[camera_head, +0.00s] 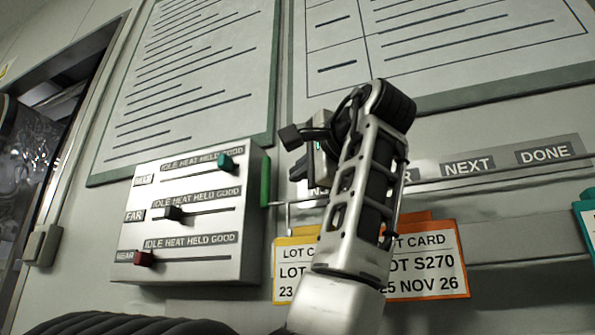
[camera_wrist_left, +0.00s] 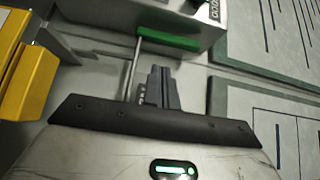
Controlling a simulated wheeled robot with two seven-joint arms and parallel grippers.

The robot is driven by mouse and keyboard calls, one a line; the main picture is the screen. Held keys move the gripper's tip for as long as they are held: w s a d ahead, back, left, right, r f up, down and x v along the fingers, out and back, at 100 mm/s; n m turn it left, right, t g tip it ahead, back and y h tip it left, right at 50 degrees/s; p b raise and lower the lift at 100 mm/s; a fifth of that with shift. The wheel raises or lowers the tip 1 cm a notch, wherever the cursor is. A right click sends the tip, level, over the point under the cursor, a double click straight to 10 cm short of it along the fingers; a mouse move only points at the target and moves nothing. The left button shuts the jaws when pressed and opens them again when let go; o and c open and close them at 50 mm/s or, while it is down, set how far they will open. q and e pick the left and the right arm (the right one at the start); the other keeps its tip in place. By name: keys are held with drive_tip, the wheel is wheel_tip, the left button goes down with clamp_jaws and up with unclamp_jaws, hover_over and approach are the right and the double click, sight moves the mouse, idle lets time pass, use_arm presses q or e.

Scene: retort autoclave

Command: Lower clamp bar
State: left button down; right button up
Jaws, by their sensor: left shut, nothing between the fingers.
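A thin metal bar (camera_head: 480,174) runs along the wall above the lot cards; I take it to be the clamp bar. Its left end, near the control box, has a bent rod (camera_head: 287,203). A green strip (camera_head: 265,180) is on the box's right side. The left wrist view shows the green strip (camera_wrist_left: 168,40) and a metal rod (camera_wrist_left: 131,68) close beside my fingers. My left gripper (camera_head: 298,170) is shut and empty, just right of the box, its fingers pointing towards it (camera_wrist_left: 162,88). My forearm hides part of the bar. Contact with the rod cannot be told. My right gripper is not in view.
The control box (camera_head: 190,215) has three sliders with green, black and red knobs. A yellow lot card (camera_head: 285,290) and an orange one (camera_head: 430,265) hang below the bar, partly behind my arm. Framed sheets (camera_head: 190,70) cover the wall above. A doorway is at far left.

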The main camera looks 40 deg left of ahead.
sight(280, 186)
use_arm(q)
drive_tip(key=p+x, duration=0.1)
drive_tip(key=x, duration=0.7)
drive_tip(key=shift+p, duration=0.35)
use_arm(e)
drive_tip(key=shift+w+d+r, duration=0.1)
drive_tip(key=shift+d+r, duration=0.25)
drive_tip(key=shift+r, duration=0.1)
